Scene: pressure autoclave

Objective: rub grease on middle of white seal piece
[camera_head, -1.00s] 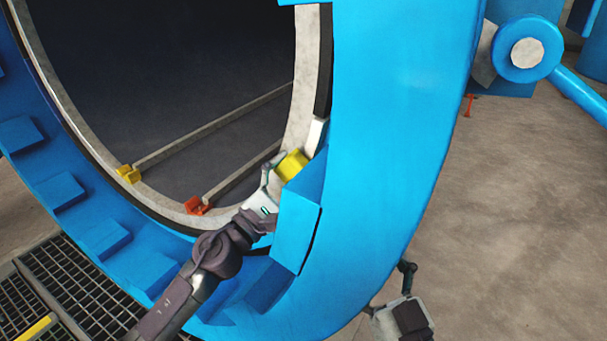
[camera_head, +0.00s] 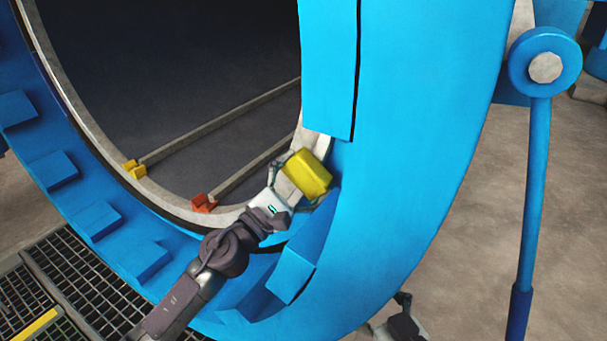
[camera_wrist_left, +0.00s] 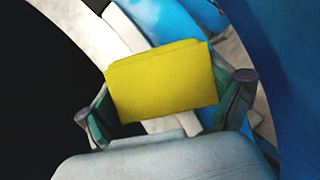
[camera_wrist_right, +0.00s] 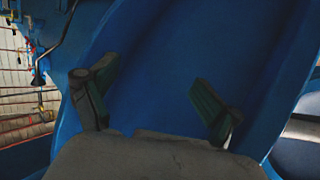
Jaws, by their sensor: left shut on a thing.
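My left gripper (camera_head: 303,178) is shut on a yellow block (camera_head: 308,174), which looks like a sponge. It holds the block at the lower right of the round opening, close to the rim. In the left wrist view the block (camera_wrist_left: 162,82) sits between the two fingers and covers part of a white strip (camera_wrist_left: 124,24), likely the white seal piece, running along the rim. I cannot tell whether the block touches it. Grease cannot be made out. My right gripper (camera_wrist_right: 150,92) is open and empty, in front of a blue surface.
The large blue ring (camera_head: 425,150) with protruding blue lugs (camera_head: 99,218) surrounds the pale rim (camera_head: 160,202) and dark chamber. Yellow (camera_head: 134,168) and red (camera_head: 203,203) rail ends lie at the rim's bottom.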

